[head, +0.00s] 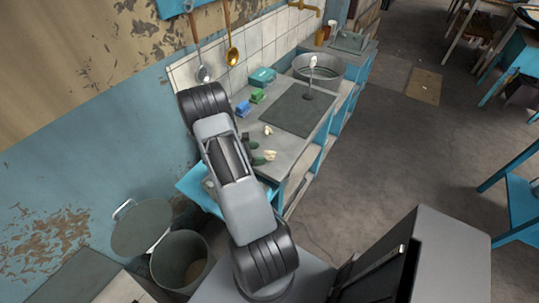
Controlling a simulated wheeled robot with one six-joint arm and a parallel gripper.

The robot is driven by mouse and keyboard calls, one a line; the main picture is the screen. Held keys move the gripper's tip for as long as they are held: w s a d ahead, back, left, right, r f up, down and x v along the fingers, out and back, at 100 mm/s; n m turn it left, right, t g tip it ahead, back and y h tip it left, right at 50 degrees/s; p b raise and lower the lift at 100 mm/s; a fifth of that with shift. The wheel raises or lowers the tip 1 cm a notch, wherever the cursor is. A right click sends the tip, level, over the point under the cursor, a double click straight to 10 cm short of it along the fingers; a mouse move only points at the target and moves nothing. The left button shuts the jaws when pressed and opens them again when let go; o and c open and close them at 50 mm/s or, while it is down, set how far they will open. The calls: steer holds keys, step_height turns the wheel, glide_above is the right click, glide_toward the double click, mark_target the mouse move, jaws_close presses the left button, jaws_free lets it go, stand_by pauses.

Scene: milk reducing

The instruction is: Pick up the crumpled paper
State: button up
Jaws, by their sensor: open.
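A small whitish lump (268,130), possibly the crumpled paper, lies on the grey counter (292,155) in front of the dark inset panel. A second pale lump (270,155) lies nearer, against a dark green item; at this size I cannot tell which, if either, is crumpled paper. My arm rises across the left middle of the view, just left of these lumps, and covers part of the counter's near end. My gripper does not show in this view.
Blue and green small blocks (258,96), a teal box (263,77) and a round metal basin (318,68) stand along the counter. A lidded-type metal bin (182,261) stands open at lower left. Ladles hang on the wall. The floor (400,150) on the right is mostly clear.

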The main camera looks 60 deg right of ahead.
mark_target(266, 154)
steer(key=shift+p+x, duration=0.8)
steer(key=shift+x, duration=1.8)
steer(key=shift+s+a+f, duration=0.1)
steer(key=shift+a, duration=0.05)
steer(key=shift+c, duration=0.2)
steer(key=c, duration=0.9)
steer(key=shift+c, duration=0.2)
